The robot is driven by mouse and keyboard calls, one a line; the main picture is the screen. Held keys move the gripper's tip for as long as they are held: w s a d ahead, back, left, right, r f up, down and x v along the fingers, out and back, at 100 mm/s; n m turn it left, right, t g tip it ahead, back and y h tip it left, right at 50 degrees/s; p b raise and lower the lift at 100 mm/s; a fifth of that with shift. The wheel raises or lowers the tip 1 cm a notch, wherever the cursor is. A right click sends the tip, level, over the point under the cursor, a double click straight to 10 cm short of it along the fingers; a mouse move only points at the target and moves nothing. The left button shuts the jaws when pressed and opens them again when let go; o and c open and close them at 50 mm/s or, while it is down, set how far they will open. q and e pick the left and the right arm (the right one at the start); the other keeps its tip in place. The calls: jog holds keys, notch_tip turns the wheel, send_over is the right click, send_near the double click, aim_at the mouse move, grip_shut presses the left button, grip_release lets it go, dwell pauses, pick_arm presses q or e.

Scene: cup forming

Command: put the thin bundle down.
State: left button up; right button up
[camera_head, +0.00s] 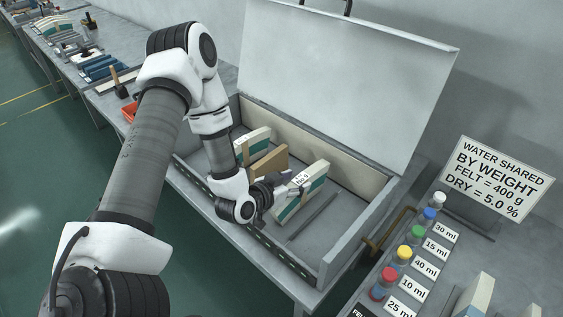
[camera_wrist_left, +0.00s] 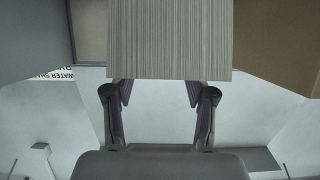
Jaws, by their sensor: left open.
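My left gripper (camera_head: 276,192) is inside the open metal box, its fingers apart, right beside a pale bundle with a green band and a white label (camera_head: 305,193). This bundle stands on edge on the box floor. In the left wrist view the open fingers (camera_wrist_left: 159,92) point at the striped edge of a bundle (camera_wrist_left: 170,40), with nothing seen clamped between them. Whether a fingertip touches it, I cannot tell. Another green-banded bundle (camera_head: 256,136) stands farther left in the box. The pictures do not make clear which bundle is the thin one. My right gripper is out of view.
The box (camera_head: 357,235) has its lid (camera_head: 345,85) raised at the back. A brown block (camera_head: 268,160) stands between the bundles. A thin dark bar (camera_head: 312,216) lies on the clear right floor. Several capped jars (camera_head: 403,257) stand on the right bench by a sign (camera_head: 497,178).

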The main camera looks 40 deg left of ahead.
pick_arm(q)
jog(key=v, duration=0.7)
jog(key=shift+p, duration=0.3)
jog(key=p+v, duration=0.2)
jog(key=shift+s+a+r+p, duration=0.1)
jog(key=shift+s+r+p, duration=0.1)
jog(key=shift+r+p, duration=0.2)
jog(key=shift+s+f, duration=0.2)
jog(key=shift+s, duration=0.2)
dwell(0.3)
